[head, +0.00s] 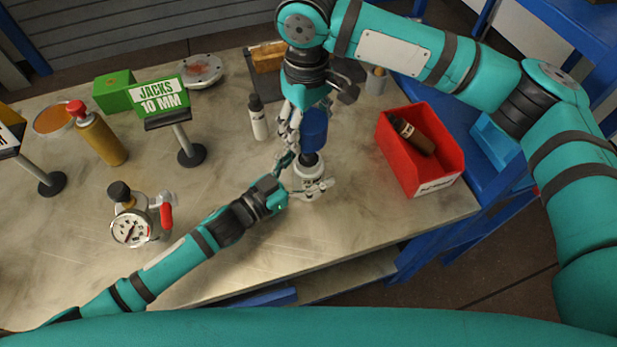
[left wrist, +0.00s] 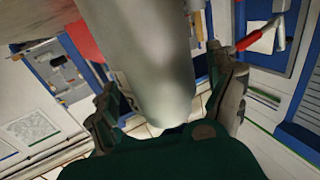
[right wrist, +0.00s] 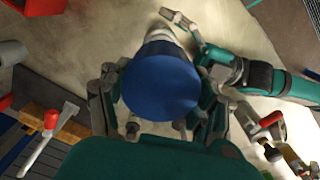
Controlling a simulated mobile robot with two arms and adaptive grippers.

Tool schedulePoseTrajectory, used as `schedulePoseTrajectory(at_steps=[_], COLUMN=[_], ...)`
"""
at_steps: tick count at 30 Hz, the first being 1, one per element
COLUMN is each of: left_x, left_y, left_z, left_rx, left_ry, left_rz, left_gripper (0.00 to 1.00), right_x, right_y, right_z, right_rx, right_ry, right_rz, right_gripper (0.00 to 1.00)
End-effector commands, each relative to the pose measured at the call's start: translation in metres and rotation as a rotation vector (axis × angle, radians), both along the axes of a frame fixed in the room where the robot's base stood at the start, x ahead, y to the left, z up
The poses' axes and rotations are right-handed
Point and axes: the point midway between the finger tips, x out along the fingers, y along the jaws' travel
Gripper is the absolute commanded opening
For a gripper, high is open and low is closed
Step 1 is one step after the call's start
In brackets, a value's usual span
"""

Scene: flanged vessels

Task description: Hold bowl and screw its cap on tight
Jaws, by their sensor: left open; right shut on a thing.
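The bowl (head: 311,174) is a whitish vessel standing on the bench, with a dark neck on top. The blue cap (head: 315,130) is above that neck; I cannot tell whether the two touch. My right gripper (head: 304,132) comes from above and is shut on the cap. In the right wrist view the cap's round blue top (right wrist: 160,88) fills the space between the fingers and hides most of the bowl. My left gripper (head: 302,180) is open, with fingers on either side of the bowl. In the left wrist view the bowl's pale curved wall (left wrist: 150,60) lies between them.
A white bottle with a black top (head: 258,118) stands close left of the grippers. A red bin (head: 418,172) holding a brown bottle is to the right. A sign on a stand (head: 190,155) and a gauge fitting (head: 132,228) are left. The bench front is clear.

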Motion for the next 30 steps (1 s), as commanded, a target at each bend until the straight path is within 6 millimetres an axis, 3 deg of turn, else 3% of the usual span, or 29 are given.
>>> schedulePoseTrajectory(at_steps=[2, 21, 26, 30], left_x=[0.0, 0.0, 0.0, 0.0], left_y=[0.0, 0.0, 0.0, 0.0], left_z=[0.0, 0.0, 0.0, 0.0], left_rx=[0.0, -0.001, -0.001, -0.001], left_ry=[0.0, 0.001, 0.001, 0.001], left_rz=[0.0, 0.0, 0.0, 0.0], left_gripper=[0.88, 0.04, 0.04, 0.04], right_x=[0.0, 0.0, 0.0, -0.001], right_y=[0.0, 0.0, 0.0, 0.0], right_z=[0.0, 0.0, -0.006, -0.024], right_rx=[0.0, 0.0, -0.001, -0.002], right_ry=[0.0, 0.0, 0.002, 0.004], right_rz=[0.0, 0.0, 0.0, 0.0], right_gripper=[0.35, 0.35, 0.35, 0.35])
